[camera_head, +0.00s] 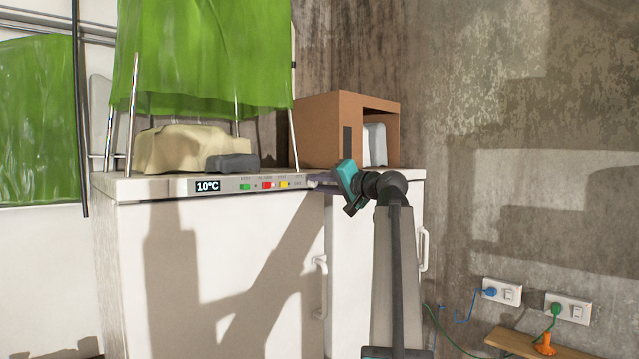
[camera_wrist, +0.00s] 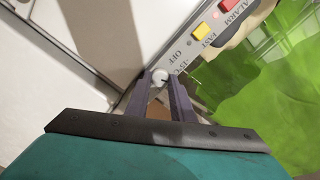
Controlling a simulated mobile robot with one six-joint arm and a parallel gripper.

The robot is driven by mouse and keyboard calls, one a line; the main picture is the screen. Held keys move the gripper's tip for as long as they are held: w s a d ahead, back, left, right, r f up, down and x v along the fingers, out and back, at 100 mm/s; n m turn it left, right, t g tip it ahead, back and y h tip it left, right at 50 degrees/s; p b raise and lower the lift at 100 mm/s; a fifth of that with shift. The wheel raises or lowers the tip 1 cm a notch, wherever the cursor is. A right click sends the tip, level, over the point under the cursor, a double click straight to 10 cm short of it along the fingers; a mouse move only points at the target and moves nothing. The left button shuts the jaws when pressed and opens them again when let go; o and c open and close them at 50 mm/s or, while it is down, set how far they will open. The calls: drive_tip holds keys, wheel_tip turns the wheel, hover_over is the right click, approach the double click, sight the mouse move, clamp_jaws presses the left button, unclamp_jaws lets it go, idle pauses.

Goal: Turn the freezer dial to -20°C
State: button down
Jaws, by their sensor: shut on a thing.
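The white freezer (camera_head: 220,270) stands at the centre left, with a control strip along its top front edge. Its display (camera_head: 208,186) reads 10°C. In the wrist view, the small round white dial (camera_wrist: 161,76) sits at the end of the strip, beside the printed words OFF and -15°C. My gripper (camera_wrist: 165,88) is shut on the dial, with one dark finger on each side of it. In the head view my gripper (camera_head: 322,181) reaches the right end of the strip and hides the dial.
Green, red and yellow switches (camera_head: 267,185) line the strip. A cardboard box (camera_head: 320,130), a beige bundle (camera_head: 180,149) and a dark grey object (camera_head: 232,162) rest on top. Green sheeting (camera_head: 200,60) hangs above. Wall sockets (camera_head: 502,292) and a wooden board (camera_head: 525,343) are at the right.

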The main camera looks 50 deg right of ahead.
drive_tip(key=m+p, duration=0.2)
drive_tip(key=m, duration=0.3)
drive_tip(key=shift+m, duration=0.3)
drive_tip(key=m+p, duration=0.3)
drive_tip(key=m, duration=0.1)
drive_tip(key=shift+m, duration=0.4)
drive_tip(key=shift+f+y, duration=0.1)
drive_tip(key=shift+y, duration=0.2)
drive_tip(key=c, duration=1.5)
unclamp_jaws()
drive_tip(key=shift+c, duration=0.2)
drive_tip(key=shift+s, duration=0.15)
drive_tip(key=s+b, duration=0.5)
drive_tip(key=s, duration=0.8)
drive_tip(key=shift+s+a, duration=0.3)
drive_tip(key=shift+a, duration=0.1)
